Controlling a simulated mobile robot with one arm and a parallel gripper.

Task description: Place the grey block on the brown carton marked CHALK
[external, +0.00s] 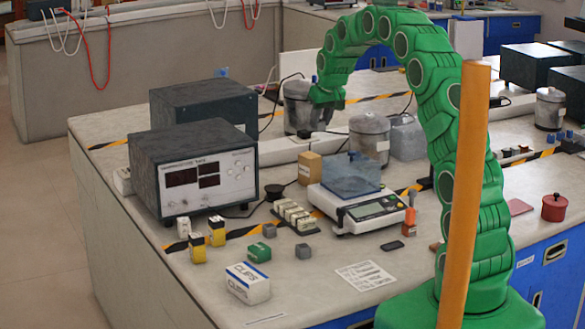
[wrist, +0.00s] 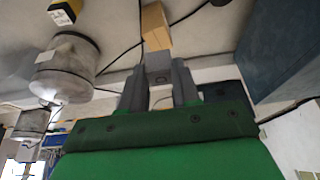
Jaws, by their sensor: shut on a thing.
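My gripper (external: 321,118) hangs from the green arm, high over the rear of the bench, in front of a grey lidded canister in the external view. In the wrist view my gripper (wrist: 159,88) is shut on a small grey block (wrist: 158,68), held between its two grey fingers. The brown carton (external: 310,168) stands on the bench, behind and left of the scale, below my gripper in the picture. It also shows in the wrist view (wrist: 155,27), just beyond the block, with a visible gap between them unclear. Its marking is too small to read.
A scale (external: 357,208) with a clear bluish tray stands right of the carton. A dark-cased instrument (external: 193,170) stands to the left. Lidded canisters (external: 369,138) stand behind.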

